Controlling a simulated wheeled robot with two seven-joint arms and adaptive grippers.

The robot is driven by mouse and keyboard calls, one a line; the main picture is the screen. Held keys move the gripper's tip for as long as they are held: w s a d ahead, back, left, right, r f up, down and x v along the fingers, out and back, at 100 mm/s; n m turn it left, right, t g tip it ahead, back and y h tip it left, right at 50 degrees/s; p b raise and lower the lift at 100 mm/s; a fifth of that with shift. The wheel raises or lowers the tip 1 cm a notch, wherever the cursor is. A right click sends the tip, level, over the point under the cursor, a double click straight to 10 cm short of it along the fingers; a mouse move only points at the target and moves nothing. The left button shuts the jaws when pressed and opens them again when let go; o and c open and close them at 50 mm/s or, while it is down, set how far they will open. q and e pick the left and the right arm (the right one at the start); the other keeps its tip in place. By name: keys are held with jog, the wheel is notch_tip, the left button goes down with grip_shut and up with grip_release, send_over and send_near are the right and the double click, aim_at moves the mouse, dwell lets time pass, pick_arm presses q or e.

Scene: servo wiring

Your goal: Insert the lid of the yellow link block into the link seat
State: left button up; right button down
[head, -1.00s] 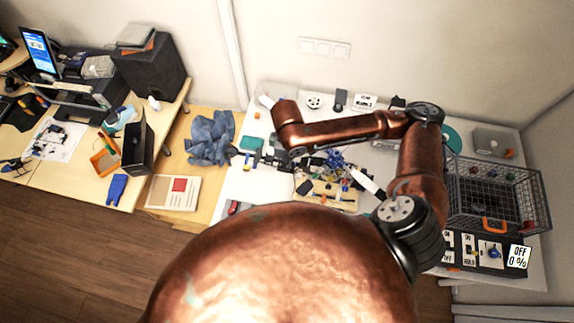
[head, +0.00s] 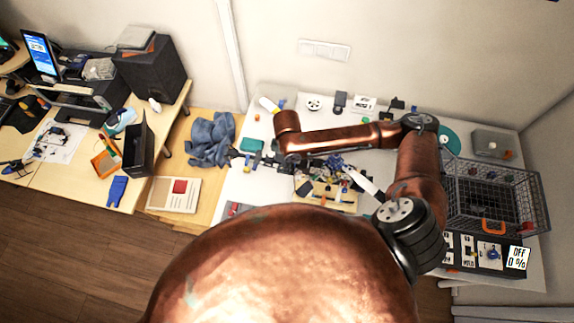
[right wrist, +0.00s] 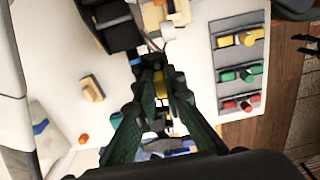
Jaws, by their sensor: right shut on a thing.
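My right gripper (right wrist: 162,90) has its dark green fingers close together, with a small yellow piece (right wrist: 160,84) between the tips. The piece appears to be the lid, but most of it is hidden by the fingers. In the head view my right gripper (head: 268,160) is a small dark shape below the copper wrist, over the left half of the workbench. I cannot pick out the link seat for certain among the dark parts beyond the fingertips. My left gripper is not in view.
A grey holder (right wrist: 227,80) with yellow, green and red pieces lies right of the fingers. A black box-like part (right wrist: 108,25) stands ahead. A wooden block (right wrist: 92,88) lies left on clear white tabletop. A wire basket (head: 520,185) stands at the bench's right.

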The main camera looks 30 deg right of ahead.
jog(key=shift+s+f, duration=0.15)
jog(key=shift+f, duration=0.1)
jog(key=c, duration=2)
grip_release()
jog(key=shift+f, duration=0.2)
notch_tip(320, 180, up, 13)
jog(key=shift+r, duration=0.1)
